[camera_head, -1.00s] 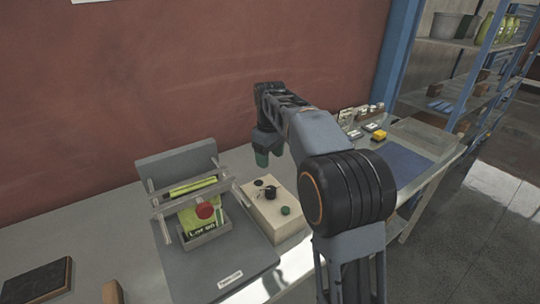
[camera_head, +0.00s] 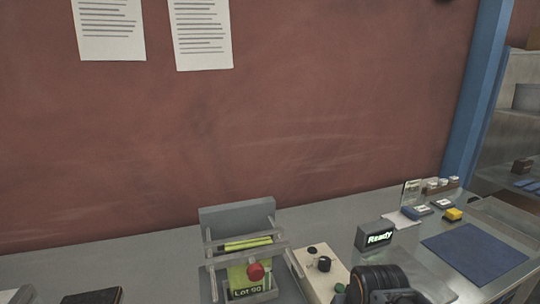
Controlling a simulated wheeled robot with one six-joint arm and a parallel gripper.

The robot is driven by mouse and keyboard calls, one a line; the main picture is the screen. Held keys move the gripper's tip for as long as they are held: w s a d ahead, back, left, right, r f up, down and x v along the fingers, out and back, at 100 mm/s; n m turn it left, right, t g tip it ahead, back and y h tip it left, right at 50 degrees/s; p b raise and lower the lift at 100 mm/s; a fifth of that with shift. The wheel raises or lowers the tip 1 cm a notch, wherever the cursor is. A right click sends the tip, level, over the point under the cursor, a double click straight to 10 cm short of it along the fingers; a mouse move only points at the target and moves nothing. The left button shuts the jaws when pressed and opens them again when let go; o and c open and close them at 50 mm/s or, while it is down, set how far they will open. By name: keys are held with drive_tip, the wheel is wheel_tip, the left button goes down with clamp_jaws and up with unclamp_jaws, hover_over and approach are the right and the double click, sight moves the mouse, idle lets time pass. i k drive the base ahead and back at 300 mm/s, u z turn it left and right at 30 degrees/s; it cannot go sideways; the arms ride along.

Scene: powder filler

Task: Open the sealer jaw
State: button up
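The sealer (camera_head: 236,216) stands on the bench at lower centre, with a grey back plate and two pale horizontal jaw bars (camera_head: 244,245) across its front. A red knob (camera_head: 256,271) sits at the front bar. A yellow-green pouch (camera_head: 240,281) marked "Lot 90" stands between and below the bars. I cannot tell how wide the gap between the bars is. Part of my arm shows at the bottom edge, right of the sealer. My gripper is out of view.
A beige control box (camera_head: 318,272) with a black dial and a green button stands right of the sealer. Behind it is a display reading "Ready" (camera_head: 375,235). A blue mat (camera_head: 473,255) lies at right. Bench left of the sealer is mostly clear.

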sight(255, 272)
drive_tip(key=u, duration=0.5)
drive_tip(key=k, duration=1.15)
drive_tip(key=u, duration=0.45)
drive_tip(key=i, duration=0.7)
drive_tip(key=u, duration=0.5)
